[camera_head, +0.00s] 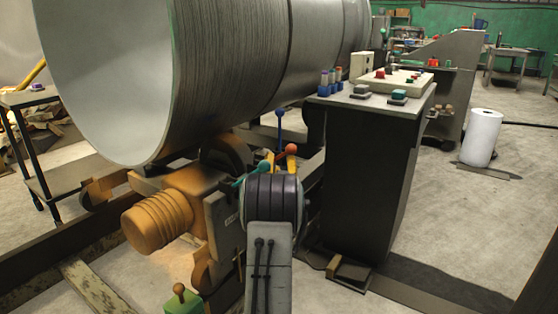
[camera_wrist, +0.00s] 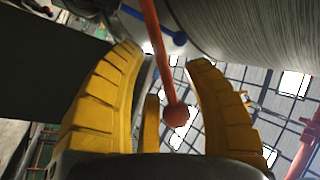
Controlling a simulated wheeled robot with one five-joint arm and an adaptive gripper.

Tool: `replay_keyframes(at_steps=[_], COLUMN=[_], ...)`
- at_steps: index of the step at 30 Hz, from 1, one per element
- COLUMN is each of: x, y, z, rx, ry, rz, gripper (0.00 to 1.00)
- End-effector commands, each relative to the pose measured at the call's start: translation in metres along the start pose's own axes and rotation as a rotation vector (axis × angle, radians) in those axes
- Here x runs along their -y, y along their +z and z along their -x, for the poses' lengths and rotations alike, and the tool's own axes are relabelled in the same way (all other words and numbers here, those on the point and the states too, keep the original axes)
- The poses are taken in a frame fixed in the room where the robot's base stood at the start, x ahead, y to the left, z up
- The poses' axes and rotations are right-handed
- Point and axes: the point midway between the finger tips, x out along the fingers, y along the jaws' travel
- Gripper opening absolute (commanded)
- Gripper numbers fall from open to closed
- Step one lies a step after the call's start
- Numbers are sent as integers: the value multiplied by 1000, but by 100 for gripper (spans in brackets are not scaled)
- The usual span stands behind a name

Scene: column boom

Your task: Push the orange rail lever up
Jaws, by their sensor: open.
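The orange rail lever, a thin rod with a round orange-red knob (camera_head: 291,149), shows just beyond the end of my arm in the head view. In the wrist view its rod comes down from the top and its knob (camera_wrist: 176,115) lies between the yellow fingers. My gripper (camera_wrist: 164,58) is open, with a finger on each side of the lever and gaps visible beside the knob. In the head view my gripper (camera_head: 269,160) is mostly hidden behind my wrist. Whether a finger touches the lever cannot be told.
A blue-knobbed lever (camera_head: 279,113) stands behind, and a teal-knobbed lever (camera_head: 238,182) is to the left. It is close by the large metal cylinder (camera_head: 240,60) and an orange motor (camera_head: 160,215). A dark control cabinet (camera_head: 365,180) stands at right.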

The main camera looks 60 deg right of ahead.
Motion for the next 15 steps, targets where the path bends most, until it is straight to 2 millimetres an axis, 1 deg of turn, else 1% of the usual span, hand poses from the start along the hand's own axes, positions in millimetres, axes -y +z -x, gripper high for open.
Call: replay_keyframes(at_steps=[3, 6, 15], x=[-1, 0, 0], y=[1, 0, 0], z=[-10, -15, -22], rx=[0, -1, 0], ry=[0, -1, 0], rz=[0, 0, 0], gripper=[45, 45, 45])
